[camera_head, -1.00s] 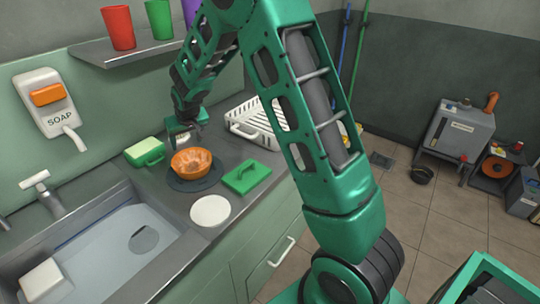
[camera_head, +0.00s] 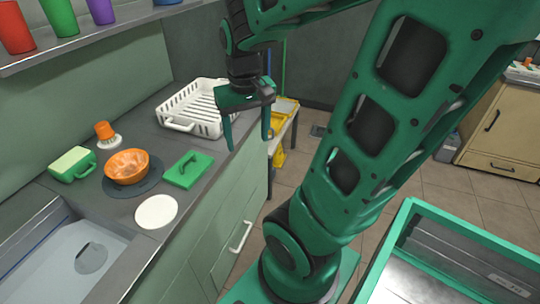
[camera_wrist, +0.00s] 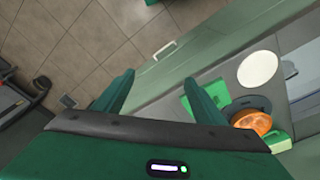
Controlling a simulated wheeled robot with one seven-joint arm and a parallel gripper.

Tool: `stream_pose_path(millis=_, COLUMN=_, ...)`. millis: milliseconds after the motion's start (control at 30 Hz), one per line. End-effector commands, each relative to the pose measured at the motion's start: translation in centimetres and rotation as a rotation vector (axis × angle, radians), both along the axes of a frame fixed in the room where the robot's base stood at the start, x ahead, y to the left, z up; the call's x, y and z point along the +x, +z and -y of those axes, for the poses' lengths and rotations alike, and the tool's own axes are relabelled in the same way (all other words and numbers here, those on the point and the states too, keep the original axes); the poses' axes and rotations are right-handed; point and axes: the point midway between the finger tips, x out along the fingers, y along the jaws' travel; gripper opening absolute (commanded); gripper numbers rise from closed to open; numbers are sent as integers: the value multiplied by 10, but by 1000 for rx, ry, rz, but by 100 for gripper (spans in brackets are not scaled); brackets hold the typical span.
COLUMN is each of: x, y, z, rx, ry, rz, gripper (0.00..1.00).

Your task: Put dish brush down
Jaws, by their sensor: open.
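The dish brush (camera_head: 105,132), with an orange knob handle and a pale bristle base, stands upright on the grey counter behind the orange bowl (camera_head: 127,168). My gripper (camera_head: 248,143) is open and empty. It hangs right of the brush and well apart from it, near the counter's front edge by the white dish rack. In the wrist view the two fingers (camera_wrist: 159,80) are spread with nothing between them, and I cannot make out the brush there.
The white dish rack (camera_head: 197,106) stands behind. The sink (camera_head: 70,262) is at lower left, and cups (camera_head: 58,14) stand on the shelf above.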

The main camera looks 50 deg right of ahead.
Motion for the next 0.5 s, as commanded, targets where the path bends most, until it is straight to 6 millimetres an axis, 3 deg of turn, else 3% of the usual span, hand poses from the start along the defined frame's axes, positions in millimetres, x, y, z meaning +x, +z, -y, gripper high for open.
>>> stream_pose_path(millis=33, x=-25, y=0, z=-1, rx=17, ry=-25, rz=-13, gripper=64)
stream_pose_path(millis=100, x=-52, y=-1, z=-4, rx=39, ry=-48, rz=-36, gripper=64)
stream_pose_path(millis=200, x=-79, y=-4, z=-10, rx=65, ry=-72, rz=-59, gripper=64)
stream_pose_path(millis=333, x=-96, y=-6, z=-16, rx=81, ry=-85, rz=-75, gripper=64)
stream_pose_path(millis=500, x=-99, y=-6, z=-16, rx=83, ry=-88, rz=-77, gripper=64)
